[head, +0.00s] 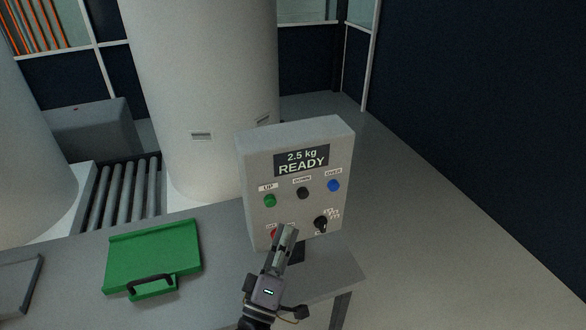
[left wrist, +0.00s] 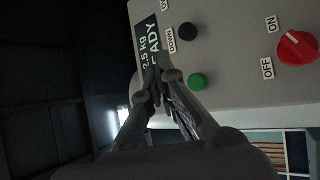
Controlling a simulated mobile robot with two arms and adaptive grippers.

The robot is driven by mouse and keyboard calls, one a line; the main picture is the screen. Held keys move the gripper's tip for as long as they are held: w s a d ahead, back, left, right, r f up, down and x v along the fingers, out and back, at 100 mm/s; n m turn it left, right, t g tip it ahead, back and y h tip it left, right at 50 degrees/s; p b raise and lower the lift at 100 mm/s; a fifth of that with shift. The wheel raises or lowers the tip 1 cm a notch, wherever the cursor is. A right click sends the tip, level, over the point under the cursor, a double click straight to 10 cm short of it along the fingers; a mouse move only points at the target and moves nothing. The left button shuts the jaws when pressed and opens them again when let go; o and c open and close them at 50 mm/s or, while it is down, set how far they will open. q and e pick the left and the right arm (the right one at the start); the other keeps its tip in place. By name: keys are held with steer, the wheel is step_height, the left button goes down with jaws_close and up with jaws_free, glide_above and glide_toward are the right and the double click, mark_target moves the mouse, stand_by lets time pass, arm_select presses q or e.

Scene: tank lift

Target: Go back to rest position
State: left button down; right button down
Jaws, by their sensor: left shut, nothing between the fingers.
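The grey control box (head: 295,180) stands on the bench. Its display (head: 301,161) reads "2.5 kg READY". Below the display are a green UP button (head: 269,201), a black DOWN button (head: 302,193) and a blue OVER button (head: 333,185). A black selector knob (head: 320,223) is at the lower right. A red knob (left wrist: 297,48) with ON and OFF labels shows in the left wrist view; in the head view my gripper partly hides it. My left gripper (head: 289,231) is shut and empty in front of the box's lower part. My right gripper is not in view.
A green case (head: 153,254) with a black handle lies on the bench (head: 225,270) to the left. Large pale cylindrical tanks (head: 205,95) stand behind, beside a roller conveyor (head: 127,190). Open floor (head: 430,220) lies to the right of the box.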

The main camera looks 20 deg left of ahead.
arm_select(q)
step_height(320, 180, down, 24)
steer(key=s+m+g+h+b, duration=0.1)
steer(key=m+g, duration=0.5)
steer(key=m, duration=0.1)
steer(key=s+a+f+m+g+b, duration=0.1)
steer(key=s+f+g, duration=0.25)
steer(key=f, duration=0.45)
steer(key=s+a+f+m+g, duration=0.15)
steer(key=s+f, duration=0.25)
steer(key=f, duration=0.4)
steer(key=s+a+f+m+g+y, duration=0.25)
steer(key=s+f+g, duration=0.25)
steer(key=s+f, duration=0.85)
steer(key=s+a+f+m+g, duration=0.1)
steer(key=s+a+f+g, duration=0.1)
steer(key=s, duration=0.7)
steer(key=s+a+f+m+g+b, duration=0.1)
steer(key=s+a+f+m+g, duration=0.1)
steer(key=s+f, duration=0.5)
steer(key=s+a+g+y, duration=0.1)
steer(key=s, duration=0.2)
steer(key=shift+a+m+g, duration=0.15)
steer(key=shift+m+g, duration=0.15)
steer(key=shift+g, duration=0.1)
